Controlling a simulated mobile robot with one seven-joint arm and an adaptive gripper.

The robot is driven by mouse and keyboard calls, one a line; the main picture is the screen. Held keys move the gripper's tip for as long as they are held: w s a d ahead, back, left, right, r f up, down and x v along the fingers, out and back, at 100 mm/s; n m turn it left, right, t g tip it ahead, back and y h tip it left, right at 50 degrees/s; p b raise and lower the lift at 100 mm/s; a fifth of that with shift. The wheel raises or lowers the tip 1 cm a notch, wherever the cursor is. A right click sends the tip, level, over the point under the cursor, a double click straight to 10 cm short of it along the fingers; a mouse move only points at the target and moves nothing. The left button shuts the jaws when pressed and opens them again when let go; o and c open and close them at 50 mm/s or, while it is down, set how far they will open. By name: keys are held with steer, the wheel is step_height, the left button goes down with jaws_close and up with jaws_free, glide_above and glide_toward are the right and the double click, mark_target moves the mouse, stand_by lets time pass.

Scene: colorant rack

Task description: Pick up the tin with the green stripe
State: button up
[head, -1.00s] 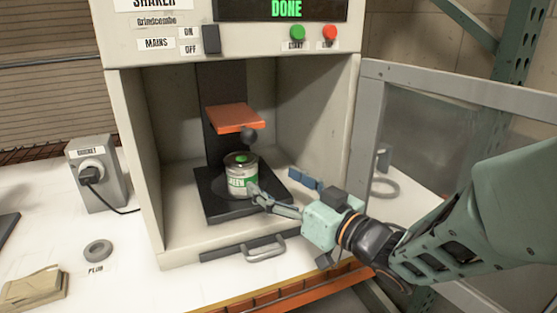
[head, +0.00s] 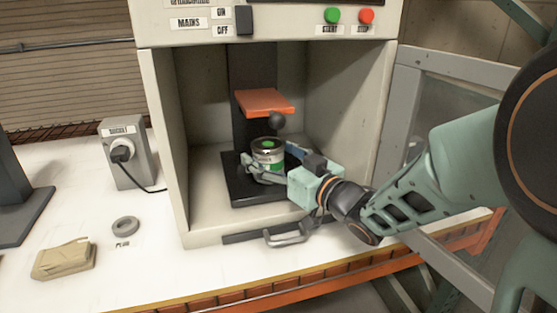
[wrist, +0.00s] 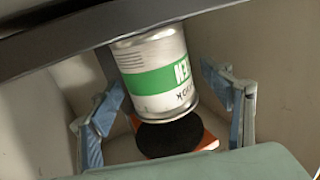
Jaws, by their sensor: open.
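The tin with the green stripe (head: 267,157) stands upright on the black platform of the shaker, inside the open cabinet. In the wrist view the tin (wrist: 155,75) shows its silver body, green band and label between the two fingers. My gripper (head: 268,168) is open, with one finger on each side of the tin. In the wrist view, my gripper's (wrist: 168,110) blue-padded fingers stand apart from the tin, with gaps on both sides. Part of the tin's lower front is hidden by a finger in the head view.
An orange clamp plate (head: 264,102) with a dark knob hangs above the tin. Cabinet walls stand close on both sides, and the door (head: 440,110) is open at right. A handle (head: 287,235) sits at the front. A socket box (head: 128,152), grey ring (head: 125,226) and folded cloth (head: 64,259) are at left.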

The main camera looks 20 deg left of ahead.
steer(key=shift+w+a, duration=0.15)
steer(key=shift+a, duration=0.1)
steer(key=c, duration=1.6)
steer(key=shift+c, duration=0.2)
steer(key=shift+r, duration=0.35)
